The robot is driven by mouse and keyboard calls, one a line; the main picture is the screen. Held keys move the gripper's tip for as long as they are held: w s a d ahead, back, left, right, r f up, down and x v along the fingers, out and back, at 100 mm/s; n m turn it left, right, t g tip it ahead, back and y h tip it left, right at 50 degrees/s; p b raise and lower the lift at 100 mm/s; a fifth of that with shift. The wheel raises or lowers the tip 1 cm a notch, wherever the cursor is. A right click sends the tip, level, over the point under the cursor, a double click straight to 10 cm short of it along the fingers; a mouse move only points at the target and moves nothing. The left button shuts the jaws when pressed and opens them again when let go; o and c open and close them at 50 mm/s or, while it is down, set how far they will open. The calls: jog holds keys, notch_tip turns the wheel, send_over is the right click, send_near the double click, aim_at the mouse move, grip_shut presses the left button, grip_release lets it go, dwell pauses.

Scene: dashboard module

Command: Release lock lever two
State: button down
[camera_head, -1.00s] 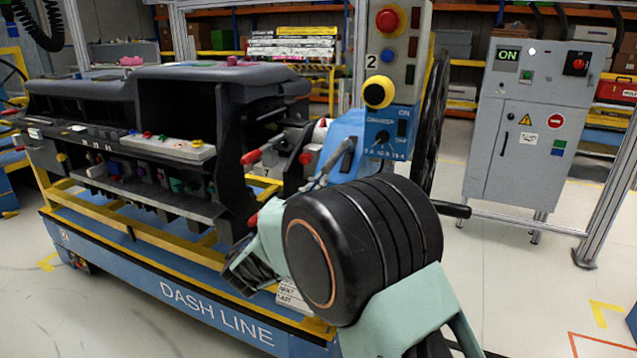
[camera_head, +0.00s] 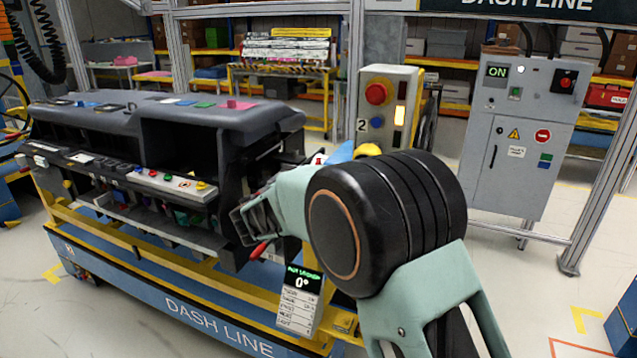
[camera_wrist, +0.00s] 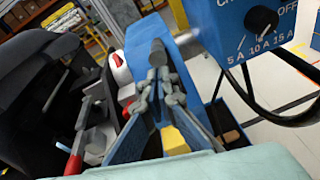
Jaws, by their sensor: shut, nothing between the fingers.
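Red-tipped levers sit at the right end of the dashboard module (camera_head: 222,125). One red handle (camera_head: 259,250) shows just below my gripper (camera_head: 240,221) in the head view. In the wrist view, a grey lever with a red end (camera_wrist: 74,164) is at the lower left, and a white part with a red tip (camera_wrist: 117,60) is left of the fingers. My gripper (camera_wrist: 158,52) is shut and empty, its fingertips together over a blue bracket (camera_wrist: 185,75). No lever is between the fingers. I cannot tell which lever is number two; my arm hides part of that end.
A control box marked 2 (camera_head: 388,90) with a red button stands behind my arm. Open floor lies to the right.

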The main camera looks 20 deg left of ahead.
jog(key=shift+w+d+r+g+p, duration=0.1)
jog(key=shift+w+r+g+p, duration=0.25)
jog(key=shift+w+r+p, duration=0.6)
jog(key=shift+w+d+r+g+p, duration=0.1)
jog(key=shift+r+g+p, duration=0.35)
jog(key=shift+p, duration=0.95)
jog(key=shift+w+d+r, duration=0.1)
jog(key=shift+w+r, duration=0.15)
jog(key=shift+r, duration=0.05)
notch_tip(320, 180, down, 5)
jog(key=s+a+b, duration=0.1)
jog(key=s+b, duration=0.2)
jog(key=v, duration=1)
jog(key=shift+a+b, duration=0.3)
jog(key=shift+b, duration=0.1)
jog(key=shift+f, duration=0.1)
